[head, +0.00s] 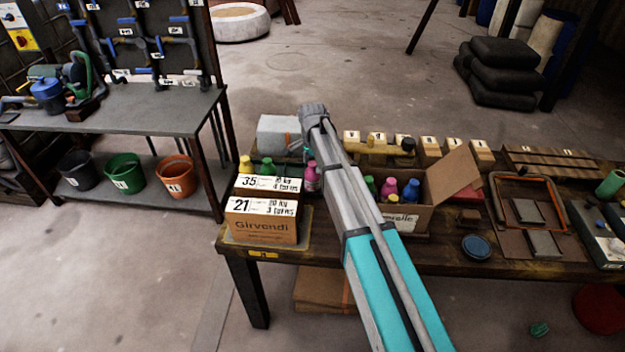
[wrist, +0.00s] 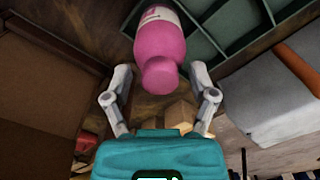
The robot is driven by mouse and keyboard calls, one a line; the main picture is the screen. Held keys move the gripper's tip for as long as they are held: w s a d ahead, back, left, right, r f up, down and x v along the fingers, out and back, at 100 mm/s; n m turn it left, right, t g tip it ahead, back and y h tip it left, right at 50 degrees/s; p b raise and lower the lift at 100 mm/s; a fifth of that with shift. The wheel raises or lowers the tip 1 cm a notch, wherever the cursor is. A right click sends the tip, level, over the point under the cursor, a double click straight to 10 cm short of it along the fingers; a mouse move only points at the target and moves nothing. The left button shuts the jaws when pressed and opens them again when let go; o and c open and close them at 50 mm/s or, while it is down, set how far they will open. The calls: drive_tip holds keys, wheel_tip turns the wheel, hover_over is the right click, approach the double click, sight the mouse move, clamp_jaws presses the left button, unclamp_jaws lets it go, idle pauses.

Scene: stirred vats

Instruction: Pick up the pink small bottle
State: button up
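A pink small bottle (wrist: 160,45) with a pale label fills the upper middle of the wrist view, its cap pointing toward my gripper. My gripper (wrist: 160,72) is open, with one finger on each side of the bottle's cap end. I see no clear contact between fingers and bottle. In the head view a pink bottle (head: 311,177) stands just left of my arm, beside the stacked boxes. Another pink bottle (head: 389,188) is in the open cardboard box (head: 408,219).
Stacked labelled boxes (head: 262,229) stand at the table's left end, with yellow and green bottle tops behind. A grey block (head: 276,132) is at the back; it seems to show in the wrist view too (wrist: 265,100). A blue lid (head: 476,247) lies on the right.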

clamp_jaws()
drive_tip(key=shift+r, duration=0.15)
wheel_tip(320, 180, up, 10)
drive_tip(key=p, duration=1)
idle(0.9)
